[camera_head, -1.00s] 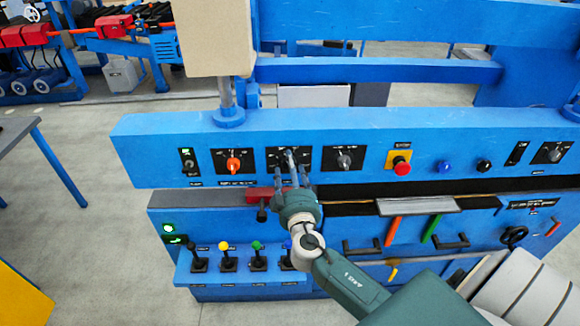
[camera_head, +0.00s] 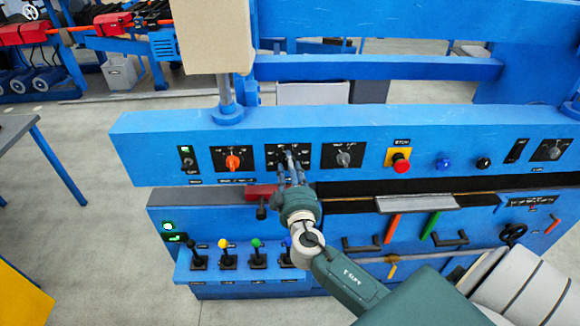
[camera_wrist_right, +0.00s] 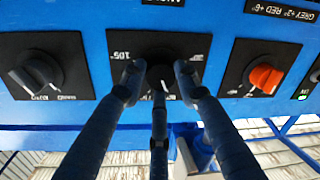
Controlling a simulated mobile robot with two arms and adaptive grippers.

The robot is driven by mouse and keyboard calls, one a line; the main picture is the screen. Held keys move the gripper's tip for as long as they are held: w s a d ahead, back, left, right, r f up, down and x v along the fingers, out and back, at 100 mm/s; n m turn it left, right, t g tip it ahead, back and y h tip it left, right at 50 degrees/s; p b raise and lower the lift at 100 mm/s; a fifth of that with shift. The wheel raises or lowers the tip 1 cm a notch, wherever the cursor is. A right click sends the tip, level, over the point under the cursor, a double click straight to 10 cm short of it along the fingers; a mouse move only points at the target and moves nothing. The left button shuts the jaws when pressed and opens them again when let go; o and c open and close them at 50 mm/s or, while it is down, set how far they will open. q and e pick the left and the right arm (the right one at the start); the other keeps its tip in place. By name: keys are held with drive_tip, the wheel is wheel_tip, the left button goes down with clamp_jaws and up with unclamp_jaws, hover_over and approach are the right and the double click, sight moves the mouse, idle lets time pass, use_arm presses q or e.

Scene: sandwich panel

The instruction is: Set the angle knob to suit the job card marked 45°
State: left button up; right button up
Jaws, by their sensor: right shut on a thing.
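The angle knob (camera_wrist_right: 161,78) is a dark knob with a white pointer line on a black dial plate (camera_head: 273,158) in the upper blue panel. In the wrist view the plate shows a "105°" mark and part of an "ANGLE" label. My right gripper (camera_head: 291,160) reaches up to this plate. In the wrist view its fingers (camera_wrist_right: 160,80) close around the knob from both sides and below. They hide part of the dial marks, so I cannot read the setting. I see no card marked 45°. My left gripper is not in view.
An orange knob (camera_head: 233,162) and a grey knob (camera_head: 343,159) flank the dial. A red stop button (camera_head: 401,166) on yellow, then blue (camera_head: 443,165) and black buttons, sit further right. Several small levers (camera_head: 228,259) stand below, left of my arm.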

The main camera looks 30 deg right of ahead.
drive_tip(key=shift+w+a+r+n, duration=0.1)
drive_tip(key=shift+r+n, duration=0.15)
drive_tip(key=shift+n, duration=0.15)
drive_tip(key=n+p, duration=0.1)
drive_tip(key=n, duration=0.2)
drive_tip(key=n+p, duration=0.1)
drive_tip(key=n, duration=0.3)
drive_tip(key=shift+w+a+r+g, duration=0.1)
drive_tip(key=shift+r+g, duration=0.05)
drive_tip(key=shift+g, duration=0.15)
drive_tip(key=shift+n, duration=0.4)
drive_tip(key=o, duration=1.1)
drive_tip(key=shift+o, duration=0.3)
drive_tip(key=shift+a, duration=0.15)
drive_tip(key=shift+f, duration=0.2)
